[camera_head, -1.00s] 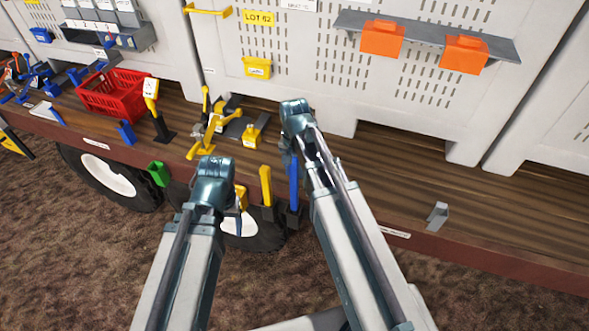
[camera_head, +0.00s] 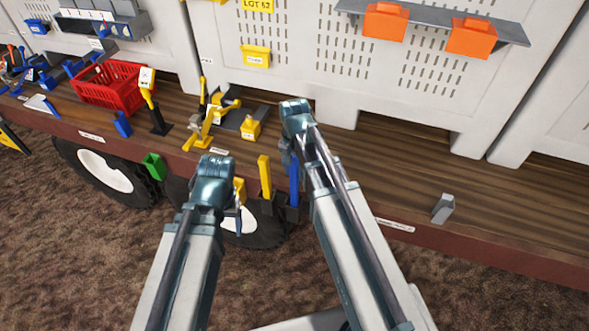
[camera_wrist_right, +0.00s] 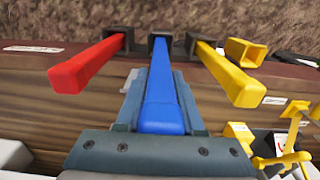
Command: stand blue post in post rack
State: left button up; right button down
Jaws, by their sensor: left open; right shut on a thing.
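The blue post (camera_head: 294,183) is at the cart's front edge. In the right wrist view the blue post (camera_wrist_right: 161,92) lies between the two fingers of my right gripper (camera_wrist_right: 160,104), shut on it. The post's far end lines up with the middle dark socket of the post rack (camera_wrist_right: 160,40); I cannot tell whether it is inside. A red post (camera_wrist_right: 85,67) stands in the socket to its left and a yellow post (camera_wrist_right: 232,78) in the one to its right. My right gripper (camera_head: 288,158) is partly hidden in the head view. My left gripper (camera_head: 239,208) is open, left of the rack.
A yellow holder (camera_wrist_right: 246,52) and a green holder (camera_head: 154,166) hang along the cart edge. Yellow tools (camera_head: 200,132), a yellow bin (camera_head: 250,128) and a red basket (camera_head: 110,86) sit on the deck. A grey bracket (camera_head: 442,208) stands at right. The deck between is clear.

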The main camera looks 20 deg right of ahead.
aim_at(295, 180)
jog(key=shift+f+b, duration=2.45)
jog(key=shift+f, duration=0.15)
jog(key=shift+c, duration=2.2)
grip_release()
notch_tip(295, 180, up, 14)
jog(key=p, duration=1.4)
jog(key=shift+f, duration=0.15)
